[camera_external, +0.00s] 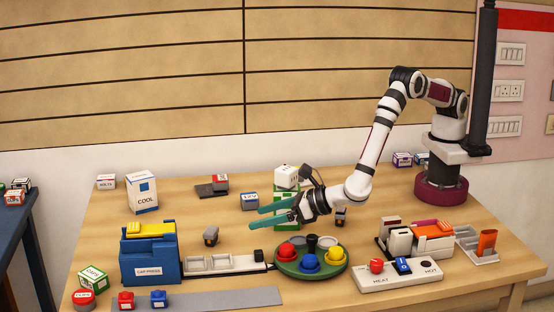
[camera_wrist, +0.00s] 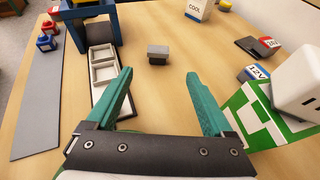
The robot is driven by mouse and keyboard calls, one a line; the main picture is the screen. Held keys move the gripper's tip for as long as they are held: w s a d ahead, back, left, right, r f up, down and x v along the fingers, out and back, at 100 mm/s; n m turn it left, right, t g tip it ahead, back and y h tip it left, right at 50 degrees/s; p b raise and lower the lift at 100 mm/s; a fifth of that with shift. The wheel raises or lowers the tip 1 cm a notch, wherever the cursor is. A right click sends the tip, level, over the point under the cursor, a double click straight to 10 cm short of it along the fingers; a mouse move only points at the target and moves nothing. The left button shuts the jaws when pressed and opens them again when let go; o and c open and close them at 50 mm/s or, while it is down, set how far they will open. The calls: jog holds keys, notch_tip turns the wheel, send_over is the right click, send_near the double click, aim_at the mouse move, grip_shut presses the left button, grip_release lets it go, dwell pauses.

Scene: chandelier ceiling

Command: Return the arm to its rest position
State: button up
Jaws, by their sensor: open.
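My gripper (camera_external: 276,212) is open and empty, with its two teal fingers apart. In the external view it hangs over the middle of the table, pointing left. The arm reaches out from its maroon base at the right end of the table. In the wrist view the fingers of my gripper (camera_wrist: 160,92) spread over bare wood, with a small grey-and-dark block (camera_wrist: 158,54) lying beyond them. That block (camera_external: 210,236) also shows in the external view, left of the fingertips and apart from them.
A green-and-white stand with a white block (camera_external: 286,176) is close beside my gripper. A green round tray (camera_external: 312,270) with coloured pieces lies in front. A blue press (camera_external: 150,255), a COOL box (camera_external: 142,192) and a HEAT/HOT panel (camera_external: 398,278) stand around. A dark vertical post (camera_external: 485,80) rises behind my base.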

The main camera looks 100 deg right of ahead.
jog(key=d+r+m+g+h, duration=0.1)
jog(key=d+r+m+h, duration=0.1)
jog(key=d+r+m, duration=0.6)
jog(key=s+d+r+m+g+h, duration=0.1)
jog(key=s+d+r+m+g, duration=0.6)
jog(key=s+d, duration=0.35)
jog(key=s+d+r+m+g+y, duration=0.1)
jog(key=s+d+m+g, duration=0.15)
jog(key=s+m, duration=0.45)
jog(key=s+d+r+m+g+y, duration=0.1)
jog(key=s+d+m+y, duration=0.2)
jog(key=s, duration=0.7)
jog(key=s+a+m+y, duration=0.2)
jog(key=s+a+m, duration=0.1)
jog(key=s+m, duration=0.2)
jog(key=s+a+f+m+g+y, duration=0.1)
jog(key=s+a+m+y, duration=0.2)
jog(key=s, duration=0.7)
jog(key=m, duration=0.2)
jog(key=shift+s+a+f+m, duration=0.15)
jog(key=shift+s+a+m, duration=0.05)
jog(key=shift+a+m, duration=0.2)
